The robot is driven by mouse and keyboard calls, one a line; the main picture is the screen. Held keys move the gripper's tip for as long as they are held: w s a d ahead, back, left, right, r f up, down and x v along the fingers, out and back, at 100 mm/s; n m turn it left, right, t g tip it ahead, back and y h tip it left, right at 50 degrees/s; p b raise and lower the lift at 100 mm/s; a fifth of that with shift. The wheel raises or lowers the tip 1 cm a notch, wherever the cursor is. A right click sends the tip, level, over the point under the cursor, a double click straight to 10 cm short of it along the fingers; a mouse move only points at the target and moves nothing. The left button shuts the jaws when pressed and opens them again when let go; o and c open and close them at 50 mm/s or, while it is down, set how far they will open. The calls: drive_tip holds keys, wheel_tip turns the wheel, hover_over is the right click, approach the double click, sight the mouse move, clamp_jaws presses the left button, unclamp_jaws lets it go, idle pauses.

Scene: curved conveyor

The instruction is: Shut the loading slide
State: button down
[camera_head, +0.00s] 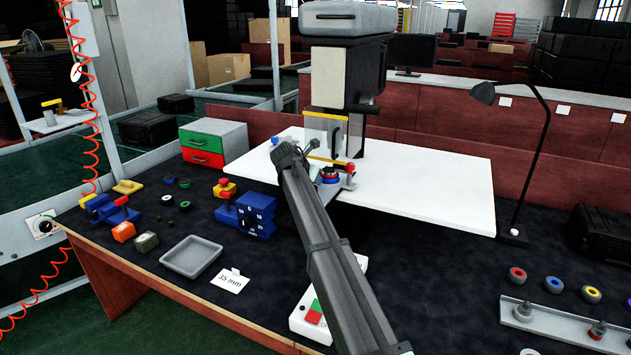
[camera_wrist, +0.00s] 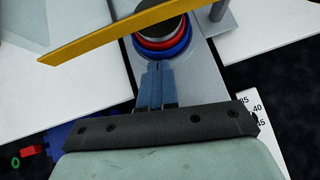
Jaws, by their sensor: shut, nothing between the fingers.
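The loading slide (camera_wrist: 208,80) is a grey plate under the press in the wrist view. On it sits a round stack of red and blue rings (camera_wrist: 165,45) with a dark top. The slide (camera_head: 346,182) and the rings (camera_head: 329,174) also show at the foot of the press (camera_head: 345,85) in the head view. A yellow bar (camera_wrist: 105,35) crosses above the slide. My gripper (camera_wrist: 158,66) is shut and empty, its blue-grey fingertips over the slide close to the near side of the rings. I cannot tell whether they touch. My arm hides part of the slide in the head view.
A white board (camera_head: 440,185) surrounds the press base. A blue gauge block (camera_head: 255,212), a grey tray (camera_head: 191,256) and a "35 mm" card (camera_head: 230,281) lie left of my arm. A button box (camera_head: 312,311) is close beside it. A lamp (camera_head: 520,150) stands right.

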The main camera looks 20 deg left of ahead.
drive_tip(key=v, duration=0.9)
drive_tip(key=shift+s+a+r, duration=0.15)
drive_tip(key=shift+s, duration=0.15)
drive_tip(key=s+a, duration=0.3)
drive_tip(key=s, duration=0.2)
drive_tip(key=n+y, duration=0.2)
approach(290, 218)
drive_tip(key=w+f, duration=0.1)
drive_tip(key=w, duration=0.1)
drive_tip(key=w+f, duration=0.1)
drive_tip(key=w, duration=0.1)
drive_tip(key=w+f, duration=0.1)
drive_tip(key=w, duration=0.2)
drive_tip(key=shift+f, duration=0.3)
drive_tip(key=shift+w+a+r, duration=0.1)
drive_tip(key=shift+w, duration=1.85)
